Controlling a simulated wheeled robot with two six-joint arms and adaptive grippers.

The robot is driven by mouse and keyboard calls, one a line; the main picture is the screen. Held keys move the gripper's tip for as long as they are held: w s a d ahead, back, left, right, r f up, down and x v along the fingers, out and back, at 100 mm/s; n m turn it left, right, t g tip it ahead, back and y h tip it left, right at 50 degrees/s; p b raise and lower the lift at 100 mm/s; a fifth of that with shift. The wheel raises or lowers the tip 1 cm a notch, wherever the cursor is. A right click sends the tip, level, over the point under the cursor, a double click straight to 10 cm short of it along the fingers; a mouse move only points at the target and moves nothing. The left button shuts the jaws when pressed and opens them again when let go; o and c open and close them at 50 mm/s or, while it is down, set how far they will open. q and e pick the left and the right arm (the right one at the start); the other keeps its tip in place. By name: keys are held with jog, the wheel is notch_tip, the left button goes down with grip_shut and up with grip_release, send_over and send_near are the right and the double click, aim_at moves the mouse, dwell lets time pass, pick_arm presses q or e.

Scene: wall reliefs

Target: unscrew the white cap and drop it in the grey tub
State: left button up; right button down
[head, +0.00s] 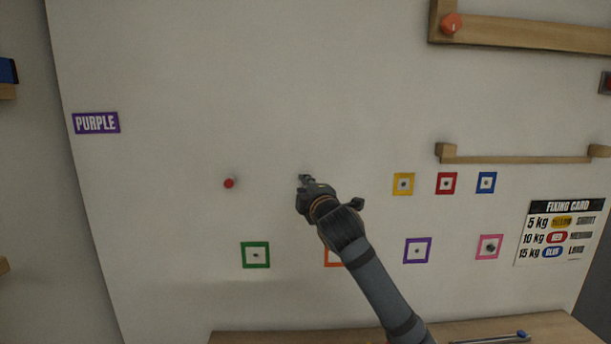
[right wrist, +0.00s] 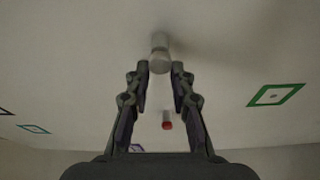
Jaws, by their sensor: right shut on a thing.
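My right gripper (head: 306,181) is at the wall, left of the yellow square. In the right wrist view my right gripper (right wrist: 160,72) has its fingertips on either side of the white cap (right wrist: 159,63) and is shut on it. The cap is pale and round, at the end of a short light stem that reaches to the wall. In the head view the gripper hides the cap. No grey tub shows in either view. My left gripper is not in view.
A red-tipped peg (head: 229,183) sticks out left of the gripper; it also shows in the right wrist view (right wrist: 167,121). Coloured square frames, such as the green one (head: 255,255), line the wall. A wooden rail (head: 515,159) is at right, a wooden ledge (head: 470,329) below.

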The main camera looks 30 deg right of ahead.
jog(key=n+g+p, duration=0.1)
jog(key=n+p, duration=0.3)
jog(key=p, duration=0.3)
jog(key=shift+f+n, duration=0.15)
jog(key=shift+n, duration=0.25)
jog(key=shift+n+g, duration=0.4)
jog(key=shift+n, duration=0.6)
jog(key=c, duration=1.7)
grip_release()
jog(key=shift+n, duration=0.4)
grip_shut()
jog(key=shift+s, duration=0.1)
jog(key=shift+s+a, duration=0.15)
jog(key=shift+s, duration=0.05)
